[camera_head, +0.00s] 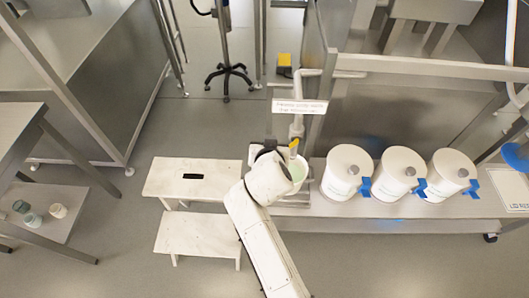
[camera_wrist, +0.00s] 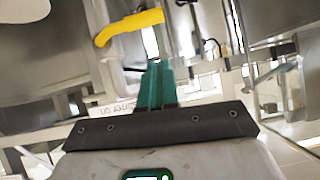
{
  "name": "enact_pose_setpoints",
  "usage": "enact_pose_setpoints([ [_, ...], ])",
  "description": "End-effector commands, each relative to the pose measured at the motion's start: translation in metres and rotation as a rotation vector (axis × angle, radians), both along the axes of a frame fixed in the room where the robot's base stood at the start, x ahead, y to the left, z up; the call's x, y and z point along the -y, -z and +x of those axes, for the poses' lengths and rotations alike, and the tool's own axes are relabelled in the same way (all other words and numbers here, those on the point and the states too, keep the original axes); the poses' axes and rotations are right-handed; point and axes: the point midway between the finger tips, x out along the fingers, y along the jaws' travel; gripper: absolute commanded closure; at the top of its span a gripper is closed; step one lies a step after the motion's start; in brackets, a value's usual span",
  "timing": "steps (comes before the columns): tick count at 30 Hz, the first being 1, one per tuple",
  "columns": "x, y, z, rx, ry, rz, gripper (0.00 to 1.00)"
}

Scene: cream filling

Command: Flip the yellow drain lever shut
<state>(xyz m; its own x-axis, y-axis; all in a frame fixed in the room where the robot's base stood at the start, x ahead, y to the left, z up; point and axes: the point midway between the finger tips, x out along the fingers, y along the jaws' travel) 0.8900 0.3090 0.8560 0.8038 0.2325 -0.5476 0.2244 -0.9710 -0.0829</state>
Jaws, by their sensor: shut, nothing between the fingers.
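The yellow drain lever (camera_head: 293,146) shows as a small piece at the drain pipe, just right of the end of my arm. In the wrist view the yellow lever (camera_wrist: 130,25) is large, lying nearly level with its left end bent down. My gripper (camera_wrist: 157,85) is shut and empty, its teal fingers together. Their tips are just below the lever in that picture; I cannot tell whether they touch it. In the head view my wrist and forearm hide part of the area under the pipe. A container with pale green contents (camera_head: 298,171) stands below the lever.
A vertical pipe (camera_head: 298,90) with a white sign (camera_head: 300,106) rises behind the lever. Several white lidded canisters (camera_head: 348,172) stand on the metal bench to the right. A white step stool (camera_head: 192,178) is at the left, with open floor beyond it.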

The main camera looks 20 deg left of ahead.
Motion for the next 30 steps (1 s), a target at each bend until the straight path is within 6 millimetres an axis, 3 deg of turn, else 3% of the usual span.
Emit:
enact_pose_setpoints([
  [9,0.011,-0.028,-0.045,0.0,0.001,0.002,1.0],
  [15,0.015,-0.04,-0.063,-0.001,0.0,0.001,1.0],
  [30,0.016,-0.044,-0.068,-0.001,0.001,0.0,1.0],
])
